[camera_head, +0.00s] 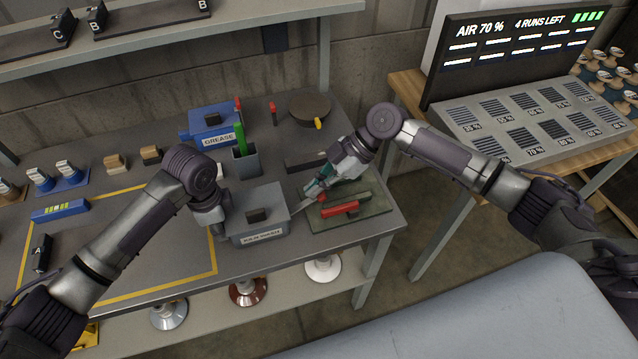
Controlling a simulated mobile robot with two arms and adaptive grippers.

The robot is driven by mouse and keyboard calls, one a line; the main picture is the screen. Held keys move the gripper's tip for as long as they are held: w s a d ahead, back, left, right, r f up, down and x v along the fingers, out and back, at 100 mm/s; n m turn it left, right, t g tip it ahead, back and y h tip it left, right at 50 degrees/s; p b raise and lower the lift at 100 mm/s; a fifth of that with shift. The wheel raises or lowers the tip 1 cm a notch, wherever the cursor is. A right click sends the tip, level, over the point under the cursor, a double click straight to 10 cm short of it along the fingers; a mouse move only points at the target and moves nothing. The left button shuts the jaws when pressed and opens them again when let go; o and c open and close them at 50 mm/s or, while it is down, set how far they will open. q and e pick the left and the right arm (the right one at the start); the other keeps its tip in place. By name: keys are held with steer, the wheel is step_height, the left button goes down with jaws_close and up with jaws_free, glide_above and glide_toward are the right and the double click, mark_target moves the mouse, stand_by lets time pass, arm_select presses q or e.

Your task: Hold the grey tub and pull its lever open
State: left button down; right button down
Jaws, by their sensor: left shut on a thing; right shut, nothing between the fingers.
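The grey tub (262,204) stands on the dark workbench, with a dark handle block on its lid and a white label on its front. A thin pale lever (305,204) sticks out at its right side. My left gripper (226,221) is at the tub's left side, shut on it; its fingers are mostly hidden. My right gripper (312,192) is shut with nothing between its teal fingers. It is right of the tub, close by the lever; I cannot tell whether it touches the lever.
The yellow-outlined area at left is mostly bare.

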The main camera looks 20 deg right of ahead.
steer(key=v, duration=1)
steer(key=shift+d+f, duration=0.1)
steer(key=a+f, duration=0.1)
steer(key=a, duration=0.1)
steer(key=a+f, duration=0.1)
steer(key=a, duration=0.2)
steer(key=a+f, duration=0.1)
steer(key=a, duration=0.1)
steer(key=shift+a+f, duration=0.15)
steer(key=shift+a, duration=0.1)
steer(key=d+f, duration=0.2)
steer(key=shift+f, duration=0.4)
steer(key=shift+d+f, duration=0.1)
steer(key=shift+f, duration=0.2)
